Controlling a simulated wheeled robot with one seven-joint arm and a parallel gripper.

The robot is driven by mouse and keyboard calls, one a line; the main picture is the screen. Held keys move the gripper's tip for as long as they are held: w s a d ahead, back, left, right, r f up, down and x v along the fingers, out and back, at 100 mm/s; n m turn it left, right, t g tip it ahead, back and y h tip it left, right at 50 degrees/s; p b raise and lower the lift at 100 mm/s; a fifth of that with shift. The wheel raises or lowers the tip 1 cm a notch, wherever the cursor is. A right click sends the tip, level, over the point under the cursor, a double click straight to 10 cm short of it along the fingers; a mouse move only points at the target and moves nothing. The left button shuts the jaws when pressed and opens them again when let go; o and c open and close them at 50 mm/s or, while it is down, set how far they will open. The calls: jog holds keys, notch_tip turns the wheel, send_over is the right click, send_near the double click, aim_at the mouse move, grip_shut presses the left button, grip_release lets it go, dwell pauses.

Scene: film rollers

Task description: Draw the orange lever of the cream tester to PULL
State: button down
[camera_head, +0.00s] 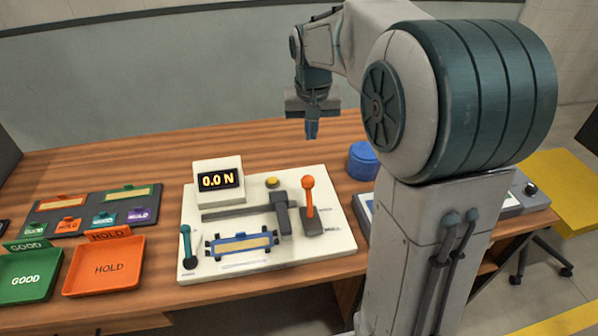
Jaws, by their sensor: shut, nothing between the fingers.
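The cream tester (320,240) lies on the wooden bench in the middle of the head view. Its orange lever (309,200) stands upright from a dark slotted base at the tester's right side, with a round knob on top. Small lettering, too small to read surely, is printed near the lever base. My gripper (311,134) is shut and empty, pointing down above the bench behind the tester, apart from the lever.
A green GOOD tray (27,288) and an orange HOLD tray (87,287) stand at left, before a dark sample board (150,213). A blue round container (363,161) sits behind the tester's right side. My arm covers part of the device at right.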

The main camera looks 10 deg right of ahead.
aim_at(309, 194)
jog(key=w+f+b, duration=0.2)
jog(key=w+f, duration=0.3)
jog(key=shift+d+f+g, duration=0.15)
jog(key=shift+f+g, duration=0.05)
jog(key=shift+g, duration=0.1)
jog(key=shift+w+f, duration=0.1)
notch_tip(309, 194, down, 10)
jog(key=w, duration=0.1)
jog(key=shift+s+r, duration=0.3)
jog(key=shift+s, duration=0.6)
jog(key=shift+s+r, duration=0.25)
jog(key=shift+s, duration=0.65)
